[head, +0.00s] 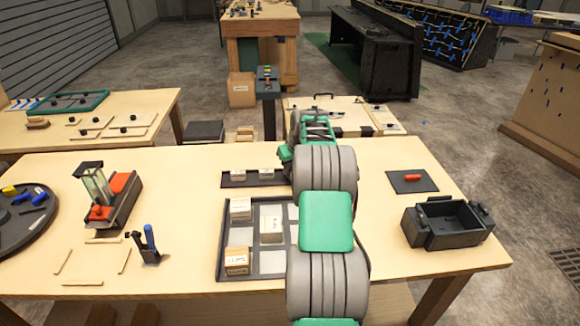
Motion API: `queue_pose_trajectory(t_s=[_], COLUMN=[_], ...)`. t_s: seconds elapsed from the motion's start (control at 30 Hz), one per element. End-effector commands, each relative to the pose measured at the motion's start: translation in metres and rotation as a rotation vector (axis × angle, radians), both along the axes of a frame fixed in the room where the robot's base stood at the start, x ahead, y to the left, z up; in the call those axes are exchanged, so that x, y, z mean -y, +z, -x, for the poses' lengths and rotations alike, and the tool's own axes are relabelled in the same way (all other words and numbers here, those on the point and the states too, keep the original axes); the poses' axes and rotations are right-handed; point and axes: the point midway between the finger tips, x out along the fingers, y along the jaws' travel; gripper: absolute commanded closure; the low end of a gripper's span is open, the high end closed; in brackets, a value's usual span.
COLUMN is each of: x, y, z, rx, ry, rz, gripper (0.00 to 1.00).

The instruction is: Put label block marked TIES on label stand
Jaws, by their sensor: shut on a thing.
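My gripper (287,155) is at the far end of my green and grey arm, over the right end of a dark strip, and is mostly hidden by the arm. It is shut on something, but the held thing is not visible. The dark strip, seemingly the label stand (228,181), carries two small pale blocks (238,174) and (267,174). Nearer, a dark compartment tray (222,240) holds pale label blocks (240,209), (271,228) and (237,262). Their print is too small to read surely. I cannot make out a block marked TIES.
A black open bin (411,228) and a dark pad (400,185) with a red piece stand on the right. A red and black device (124,200), a blue-handled tool (150,245) and a round tray (30,232) are on the left. The table (190,165) has clear room between.

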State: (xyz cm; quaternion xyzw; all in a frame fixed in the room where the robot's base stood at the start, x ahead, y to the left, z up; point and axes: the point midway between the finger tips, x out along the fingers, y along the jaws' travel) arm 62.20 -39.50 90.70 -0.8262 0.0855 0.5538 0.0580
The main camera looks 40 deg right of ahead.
Motion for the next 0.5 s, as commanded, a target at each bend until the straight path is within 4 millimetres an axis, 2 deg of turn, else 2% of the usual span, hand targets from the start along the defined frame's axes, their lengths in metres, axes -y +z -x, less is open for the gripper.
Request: queue_pose_trajectory(t_s=[0.27, 0.3, 0.5], x=[0.0002, 0.0002, 0.0002], y=[-0.0032, -0.0015, -0.0014], z=[-0.0002, -0.0002, -0.0001], rx=[0.002, 0.002, 0.002], ry=[0.0, 0.0, 0.0], rz=[0.001, 0.001, 0.001], gripper=[1.0, 0.81, 0.65])
